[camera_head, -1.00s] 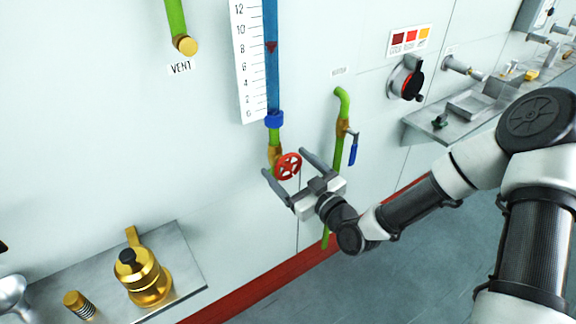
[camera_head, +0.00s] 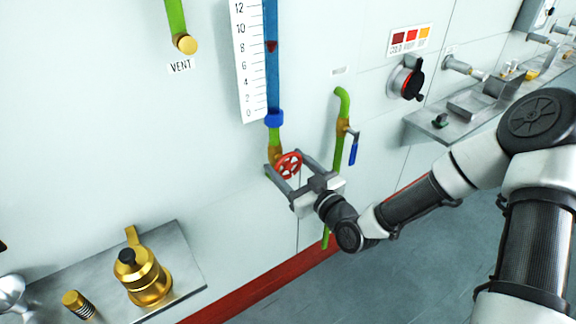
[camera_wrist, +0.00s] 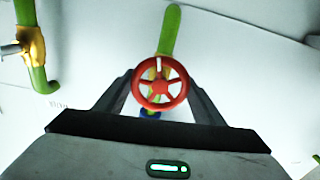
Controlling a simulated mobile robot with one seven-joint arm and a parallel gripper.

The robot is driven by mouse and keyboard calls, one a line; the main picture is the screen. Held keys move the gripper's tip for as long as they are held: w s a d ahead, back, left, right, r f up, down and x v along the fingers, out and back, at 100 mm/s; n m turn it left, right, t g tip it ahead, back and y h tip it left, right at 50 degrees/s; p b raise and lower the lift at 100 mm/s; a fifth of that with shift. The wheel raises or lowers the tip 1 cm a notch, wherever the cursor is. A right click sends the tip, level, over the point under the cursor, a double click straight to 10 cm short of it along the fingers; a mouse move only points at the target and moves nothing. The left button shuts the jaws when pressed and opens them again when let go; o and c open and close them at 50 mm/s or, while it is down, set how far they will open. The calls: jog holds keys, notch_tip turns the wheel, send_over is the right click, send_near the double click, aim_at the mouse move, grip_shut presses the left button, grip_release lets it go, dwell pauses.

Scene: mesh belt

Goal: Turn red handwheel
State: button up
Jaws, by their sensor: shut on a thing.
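The red handwheel (camera_head: 288,165) sits on the brass valve (camera_head: 275,153) at the foot of the blue sight tube. My gripper (camera_head: 286,162) has one finger on each side of the wheel's rim and is shut on it. In the wrist view the red handwheel (camera_wrist: 160,83) faces the camera between the two dark fingers, with a pale mark at the top of its rim. The finger ends are partly hidden at the rim.
A green pipe with a blue-handled valve (camera_head: 352,152) stands just right of my gripper. A white scale (camera_head: 248,60) runs beside the tube above. A shelf with brass fittings (camera_head: 190,262) is at the lower left. A grey shelf (camera_head: 440,128) is at the right.

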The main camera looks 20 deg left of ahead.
jog(key=m+b, duration=0.1)
jog(key=m, duration=0.5)
jog(key=shift+d+f+m, duration=0.1)
jog(key=shift+m, duration=0.3)
jog(key=m, duration=0.3)
jog(key=shift+m, duration=2.2)
jog(key=shift+f, duration=0.1)
jog(key=o, duration=1.1)
jog(key=shift+d, duration=0.1)
